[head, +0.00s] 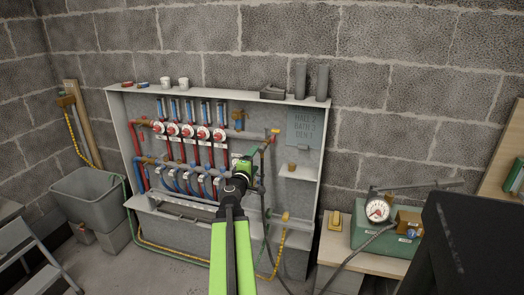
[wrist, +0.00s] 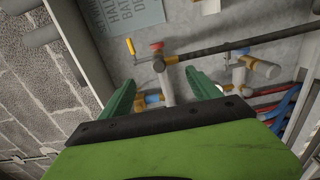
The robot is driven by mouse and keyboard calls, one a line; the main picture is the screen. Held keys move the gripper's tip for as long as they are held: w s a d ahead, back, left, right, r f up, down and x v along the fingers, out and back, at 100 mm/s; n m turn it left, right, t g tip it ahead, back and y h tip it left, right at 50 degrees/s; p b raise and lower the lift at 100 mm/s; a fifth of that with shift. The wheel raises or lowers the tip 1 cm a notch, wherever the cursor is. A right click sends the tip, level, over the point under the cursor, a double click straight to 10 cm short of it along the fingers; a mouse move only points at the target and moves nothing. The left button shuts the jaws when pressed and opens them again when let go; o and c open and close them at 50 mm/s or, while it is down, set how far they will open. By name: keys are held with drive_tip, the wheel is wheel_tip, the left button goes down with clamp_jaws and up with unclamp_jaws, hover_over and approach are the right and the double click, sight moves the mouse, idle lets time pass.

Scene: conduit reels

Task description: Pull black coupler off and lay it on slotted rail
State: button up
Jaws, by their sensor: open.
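My gripper (head: 247,162) is at the right half of the open manifold cabinet. In the wrist view my gripper (wrist: 159,79) shows two green fingers spread apart with nothing clasped. A pale upright fitting (wrist: 166,88) with a red cap shows between the fingers, beyond them; I cannot tell how far. A dark pipe (wrist: 225,48) crosses behind it. I cannot pick out the black coupler for certain; my arm hides part of that area. A long grey strip (head: 183,211) low in the cabinet may be the slotted rail; its slots are too small to confirm.
The cabinet's side wall (head: 324,150) stands close right of my gripper. Red and blue pipes with red-faced valves (head: 188,131) fill its left half. A green gauge box (head: 385,235) sits on a bench at right; a grey tub (head: 88,195) stands left.

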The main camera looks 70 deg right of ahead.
sight(260, 152)
drive_tip(key=shift+s+d, duration=0.1)
drive_tip(key=shift+s, duration=0.1)
drive_tip(key=shift+d, duration=0.1)
drive_tip(key=d, duration=0.9)
drive_tip(key=shift+w, duration=0.25)
drive_tip(key=shift+a, duration=0.1)
drive_tip(key=shift+f, duration=0.2)
drive_tip(key=shift+c, duration=0.4)
idle(0.4)
drive_tip(key=shift+w+d, duration=0.15)
drive_tip(key=shift+d, duration=0.05)
clamp_jaws()
idle(0.4)
